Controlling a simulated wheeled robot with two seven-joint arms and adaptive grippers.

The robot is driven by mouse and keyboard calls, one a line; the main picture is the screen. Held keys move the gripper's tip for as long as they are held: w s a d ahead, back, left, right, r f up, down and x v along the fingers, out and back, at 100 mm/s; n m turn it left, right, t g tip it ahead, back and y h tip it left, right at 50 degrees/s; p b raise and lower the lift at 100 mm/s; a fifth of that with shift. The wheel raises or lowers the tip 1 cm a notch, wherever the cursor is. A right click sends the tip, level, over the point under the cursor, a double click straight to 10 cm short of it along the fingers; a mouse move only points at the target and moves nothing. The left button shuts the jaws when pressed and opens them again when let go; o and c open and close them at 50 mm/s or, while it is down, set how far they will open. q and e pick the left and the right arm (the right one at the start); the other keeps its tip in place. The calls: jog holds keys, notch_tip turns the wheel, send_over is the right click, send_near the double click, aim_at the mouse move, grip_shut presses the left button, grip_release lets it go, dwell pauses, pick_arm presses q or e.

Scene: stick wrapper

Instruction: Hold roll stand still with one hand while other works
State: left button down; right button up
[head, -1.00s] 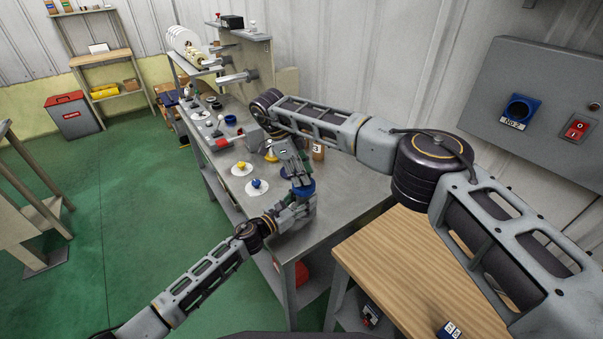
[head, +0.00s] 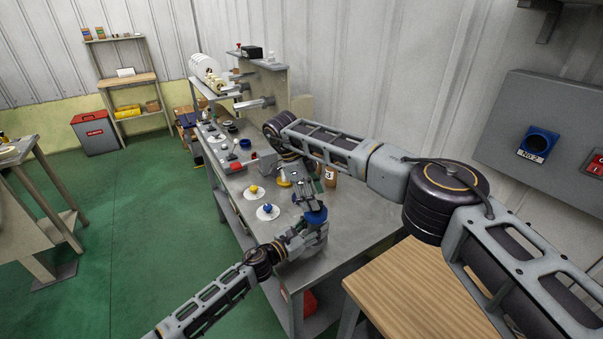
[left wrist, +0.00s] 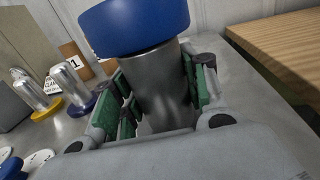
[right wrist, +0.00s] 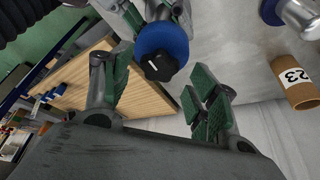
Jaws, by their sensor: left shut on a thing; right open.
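A grey metal cylinder (left wrist: 155,90) with a wide blue part (left wrist: 135,25) on top, which looks like the roll stand, stands between the green pads of my left gripper (left wrist: 160,80). My left gripper is shut on the cylinder. In the head view its blue part (head: 316,216) shows at the bench's near end. My right gripper (right wrist: 158,85) is open and close above the blue part, whose black knob (right wrist: 158,66) lies between and slightly beyond its fingers. I cannot tell whether they touch. The cylinder's lower end is hidden.
White discs with a yellow knob (head: 253,189) and a blue knob (head: 268,208) lie on the metal bench (head: 365,220). A brown tube (right wrist: 297,82) stands near my right gripper. A wooden table (head: 410,275) is at the right. Reels (head: 205,70) stand at the bench's far end.

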jog(key=v, duration=1)
jog(key=shift+r, duration=0.2)
jog(key=shift+a, duration=0.1)
dwell(0.5)
pick_arm(q)
jog(key=c, duration=0.7)
grip_release()
jog(key=shift+a, duration=0.15)
jog(key=shift+v, duration=5.9)
jog(key=shift+s+a+r, duration=0.1)
jog(key=shift+s+a+r+p, duration=0.45)
jog(key=shift+s+a+r, duration=0.4)
jog(key=shift+r, duration=0.15)
jog(key=shift+s+a+r+p, duration=0.45)
jog(key=shift+s+a+r, duration=0.4)
jog(key=shift+r, duration=0.1)
pick_arm(e)
jog(key=shift+r, duration=0.95)
